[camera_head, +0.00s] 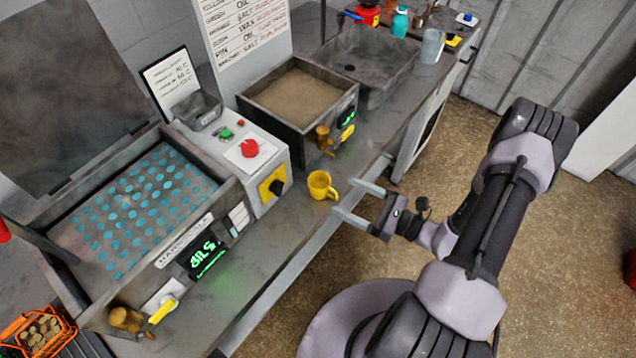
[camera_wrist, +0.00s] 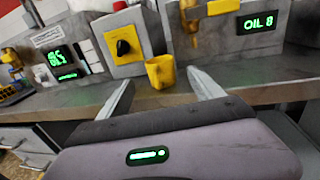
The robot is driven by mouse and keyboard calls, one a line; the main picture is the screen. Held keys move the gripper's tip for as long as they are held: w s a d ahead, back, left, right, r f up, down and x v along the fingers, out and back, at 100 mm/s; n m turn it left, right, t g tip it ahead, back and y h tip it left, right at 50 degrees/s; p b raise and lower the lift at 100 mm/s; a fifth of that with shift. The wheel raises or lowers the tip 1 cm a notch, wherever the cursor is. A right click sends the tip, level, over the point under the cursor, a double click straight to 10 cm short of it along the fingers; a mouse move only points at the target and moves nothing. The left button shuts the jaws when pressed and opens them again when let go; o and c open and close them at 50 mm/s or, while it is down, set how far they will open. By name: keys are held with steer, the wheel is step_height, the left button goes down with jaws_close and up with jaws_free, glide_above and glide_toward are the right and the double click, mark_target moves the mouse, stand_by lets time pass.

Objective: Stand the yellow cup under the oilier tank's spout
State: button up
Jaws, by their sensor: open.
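The yellow cup (camera_head: 318,187) stands upright on the bench, its handle toward my gripper. My gripper (camera_head: 348,196) is open and empty, its fingers pointing at the cup from the bench's front side. In the wrist view the cup (camera_wrist: 160,72) shows between and beyond the fingertips (camera_wrist: 159,80). The right tank (camera_head: 298,95) has a brass spout (camera_head: 323,139) and a yellow lever; its wrist-view display (camera_wrist: 258,21) appears to read "OIL 8". The left tank (camera_head: 135,210), with blue dots inside, has a brass spout (camera_head: 126,318); its display (camera_head: 207,257) is unclear.
A control box (camera_head: 232,150) with a red knob stands between the tanks. A grey sink (camera_head: 365,65) lies beyond the right tank. Bottles, including a teal one (camera_head: 400,22), stand at the far end. An orange basket (camera_head: 40,332) is at lower left. Bench around the cup is clear.

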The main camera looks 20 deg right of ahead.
mark_target(319, 180)
steer(key=b+x, duration=0.1)
steer(key=x, duration=0.8)
steer(key=shift+r+b, duration=0.1)
steer(key=shift+b, duration=0.2)
steer(key=shift+c, duration=0.5)
